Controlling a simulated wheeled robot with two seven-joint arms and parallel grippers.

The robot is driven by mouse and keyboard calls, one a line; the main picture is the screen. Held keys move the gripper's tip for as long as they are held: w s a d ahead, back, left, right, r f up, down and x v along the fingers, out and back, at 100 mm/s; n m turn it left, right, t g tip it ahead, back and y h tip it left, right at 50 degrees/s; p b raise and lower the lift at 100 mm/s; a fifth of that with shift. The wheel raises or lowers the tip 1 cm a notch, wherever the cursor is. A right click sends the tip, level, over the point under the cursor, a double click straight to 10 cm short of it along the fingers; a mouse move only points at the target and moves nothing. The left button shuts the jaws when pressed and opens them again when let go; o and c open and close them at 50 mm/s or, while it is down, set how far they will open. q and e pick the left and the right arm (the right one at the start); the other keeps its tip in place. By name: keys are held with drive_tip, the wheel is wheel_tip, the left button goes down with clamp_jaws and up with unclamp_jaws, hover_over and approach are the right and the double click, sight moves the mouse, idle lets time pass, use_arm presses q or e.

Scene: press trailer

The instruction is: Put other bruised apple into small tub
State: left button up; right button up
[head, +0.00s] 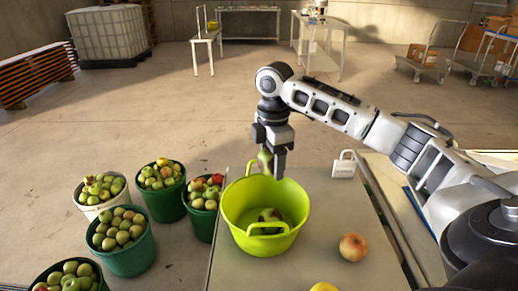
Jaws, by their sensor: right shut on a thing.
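The small tub (235,218) is yellow-green with a loop handle at its front, and stands on the table. One apple (270,214) with dark brown patches lies in it, partly hidden by the front rim. My right gripper (272,165) points down at the tub's back rim, shut on a green thing (265,158). The fingers cover most of that thing, so I cannot tell whether it is an apple or the tub's back handle. A red-yellow apple (352,247) lies on the table right of the tub. My left gripper is not in view.
The grey table (335,205) has free room right of the tub. A yellow thing (323,287) is cut off at the bottom edge. A white tag-like block (344,168) stands behind. Several buckets of apples, one a green bucket (126,260), stand on the floor at left.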

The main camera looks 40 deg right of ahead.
drive_tip(key=shift+f, duration=0.4)
drive_tip(key=f, duration=0.3)
drive_tip(key=shift+s+f, duration=0.3)
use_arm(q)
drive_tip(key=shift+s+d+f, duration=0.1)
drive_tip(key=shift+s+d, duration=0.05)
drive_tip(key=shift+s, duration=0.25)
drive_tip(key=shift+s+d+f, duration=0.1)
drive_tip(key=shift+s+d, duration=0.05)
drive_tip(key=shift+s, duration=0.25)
use_arm(e)
drive_tip(key=shift+f, duration=0.6)
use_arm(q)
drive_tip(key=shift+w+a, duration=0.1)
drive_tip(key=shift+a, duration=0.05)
use_arm(e)
drive_tip(key=o, duration=1.1)
drive_tip(key=shift+r, duration=0.1)
